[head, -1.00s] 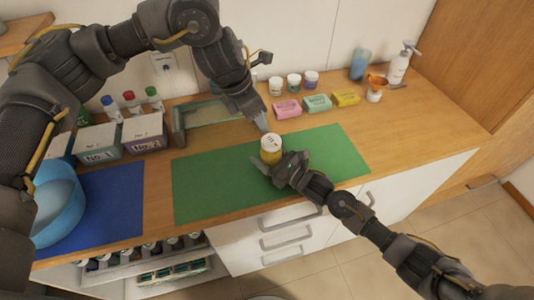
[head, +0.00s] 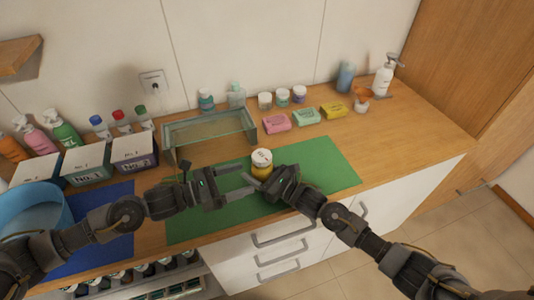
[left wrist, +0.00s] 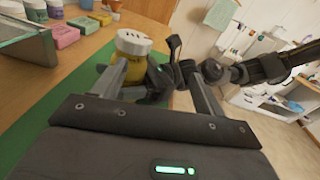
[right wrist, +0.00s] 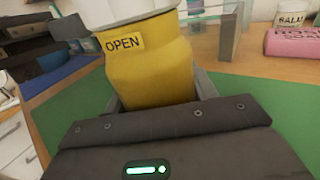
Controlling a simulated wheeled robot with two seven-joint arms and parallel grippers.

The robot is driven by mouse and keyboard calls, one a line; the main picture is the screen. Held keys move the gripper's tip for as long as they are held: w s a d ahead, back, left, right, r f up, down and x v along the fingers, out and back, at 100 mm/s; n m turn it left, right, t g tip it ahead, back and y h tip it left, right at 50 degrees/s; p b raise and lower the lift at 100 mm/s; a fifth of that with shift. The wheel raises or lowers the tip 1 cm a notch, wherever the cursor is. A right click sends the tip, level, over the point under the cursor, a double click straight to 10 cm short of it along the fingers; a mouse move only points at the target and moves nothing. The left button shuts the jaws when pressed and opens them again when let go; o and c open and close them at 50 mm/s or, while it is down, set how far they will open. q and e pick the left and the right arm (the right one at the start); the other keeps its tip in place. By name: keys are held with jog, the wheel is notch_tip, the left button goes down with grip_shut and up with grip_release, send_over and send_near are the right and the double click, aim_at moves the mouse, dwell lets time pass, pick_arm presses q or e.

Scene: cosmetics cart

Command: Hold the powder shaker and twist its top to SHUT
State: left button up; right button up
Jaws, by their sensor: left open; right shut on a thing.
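The powder shaker (head: 262,168), a yellow bottle with a white top, is upright over the green mat (head: 205,213). My right gripper (head: 270,181) is shut on its body from the right. In the right wrist view the shaker (right wrist: 150,68) fills the middle, with a yellow OPEN label near its shoulder and its white top cut off by the frame. My left gripper (head: 249,181) is open and level, just left of the shaker, its fingers pointing at it. In the left wrist view the white top (left wrist: 133,42) shows beyond the left finger; whether they touch is unclear.
A glass-sided tray (head: 212,128) stands behind my left gripper. Pink (head: 277,123), mint and yellow soap boxes and small jars sit at the back. Numbered boxes (head: 85,166) and a blue basin (head: 30,210) are at the left. The mat's right part is clear.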

aim_at(270, 153)
pick_arm(q)
jog(key=w+d+t, duration=0.1)
jog(key=w+d, duration=0.3)
jog(key=w+d+t, duration=0.1)
jog(key=w+d, duration=0.3)
jog(key=shift+w+r, duration=0.15)
jog(key=shift+r, duration=0.05)
dwell(0.4)
jog(key=c, duration=1)
